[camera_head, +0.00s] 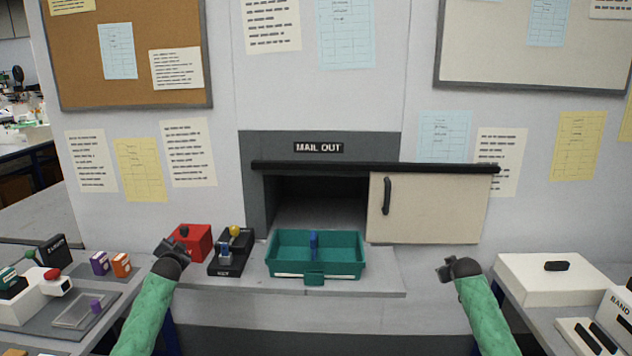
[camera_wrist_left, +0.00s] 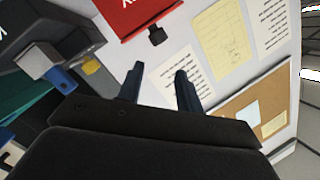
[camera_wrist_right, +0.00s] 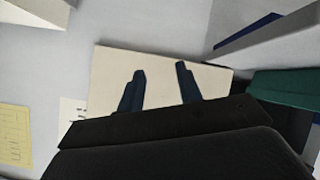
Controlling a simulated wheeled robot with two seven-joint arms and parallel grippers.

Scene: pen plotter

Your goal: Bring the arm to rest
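My left gripper (camera_head: 172,250) is raised in front of the ledge's left end, near the red box (camera_head: 194,241). In the left wrist view its two fingers (camera_wrist_left: 160,85) stand apart with nothing between them. My right gripper (camera_head: 453,268) is in front of the wall below the cream sliding door (camera_head: 440,207). In the right wrist view its fingers (camera_wrist_right: 160,85) are also apart and empty, with the cream door behind them. Neither gripper touches anything that I can see.
A green tray (camera_head: 285,268) holding a blue item (camera_head: 313,245) sits on the ledge (camera_head: 385,280) before the open mail slot (camera_head: 320,195). A black device with a yellow knob (camera_head: 234,232) stands left of it. Side tables hold purple and orange boxes (camera_head: 122,265) and a white box (camera_head: 525,285).

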